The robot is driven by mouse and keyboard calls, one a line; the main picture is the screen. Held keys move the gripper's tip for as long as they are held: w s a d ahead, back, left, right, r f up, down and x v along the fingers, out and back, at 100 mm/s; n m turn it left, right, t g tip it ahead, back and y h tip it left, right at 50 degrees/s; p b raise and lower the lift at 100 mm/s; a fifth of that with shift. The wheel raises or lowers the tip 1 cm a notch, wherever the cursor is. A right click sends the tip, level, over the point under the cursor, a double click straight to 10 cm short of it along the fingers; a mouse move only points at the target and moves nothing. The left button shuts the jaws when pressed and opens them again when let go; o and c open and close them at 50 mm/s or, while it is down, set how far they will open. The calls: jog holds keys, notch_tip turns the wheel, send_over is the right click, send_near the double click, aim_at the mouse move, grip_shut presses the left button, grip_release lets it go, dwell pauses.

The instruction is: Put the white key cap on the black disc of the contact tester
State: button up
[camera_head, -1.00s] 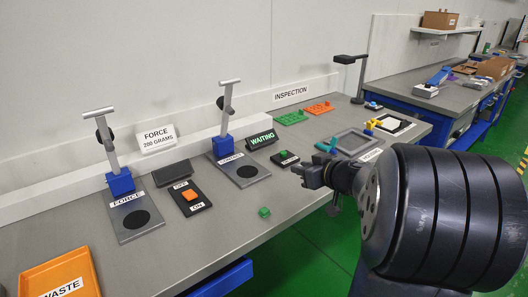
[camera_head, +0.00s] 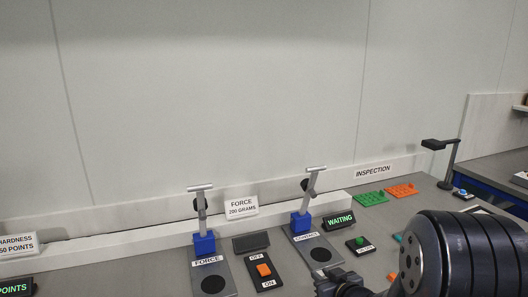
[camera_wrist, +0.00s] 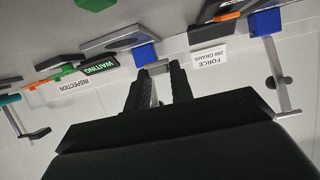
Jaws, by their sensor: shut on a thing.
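The contact tester (camera_head: 330,266) is a grey plate with a black disc (camera_head: 320,255), a blue block and a lever with a pale crossbar. My gripper (camera_head: 326,288) is at the bottom edge of the head view, right beside the disc in the picture; its height above the plate is unclear. In the wrist view the dark fingers of my gripper (camera_wrist: 157,72) are shut on a small pale piece (camera_wrist: 157,68), apparently the white key cap. The tester's blue block (camera_wrist: 145,53) and plate show beyond the fingertips. The disc's bare top looks empty in the head view.
The force tester (camera_head: 224,277) and an orange switch (camera_head: 264,270) stand to the left. A WAITING display (camera_head: 339,220) and a green button (camera_head: 360,240) are to the right. Green (camera_head: 371,199) and orange (camera_head: 402,190) trays lie farther back. Upright levers rise over both testers.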

jog(key=shift+s+a+f, duration=0.15)
jog(key=shift+a+f, duration=0.05)
jog(key=shift+a, duration=0.05)
jog(key=shift+w+d+r+b, duration=0.1)
jog(key=shift+w+d+b, duration=0.1)
jog(key=shift+d+b, duration=0.1)
jog(key=s+d+r+b, duration=0.1)
jog(key=d+r+b, duration=0.2)
jog(key=d+b, duration=0.7)
jog(key=d, duration=0.4)
jog(key=shift+s+d+r+m+h, duration=0.15)
jog(key=shift+r+m+h, duration=0.15)
jog(key=shift+r+h, duration=0.1)
notch_tip(320, 180, down, 6)
jog(key=shift+r+b, duration=0.25)
jog(key=shift+b, duration=0.05)
jog(key=shift+f+b, duration=0.85)
jog(key=shift+f, duration=1.25)
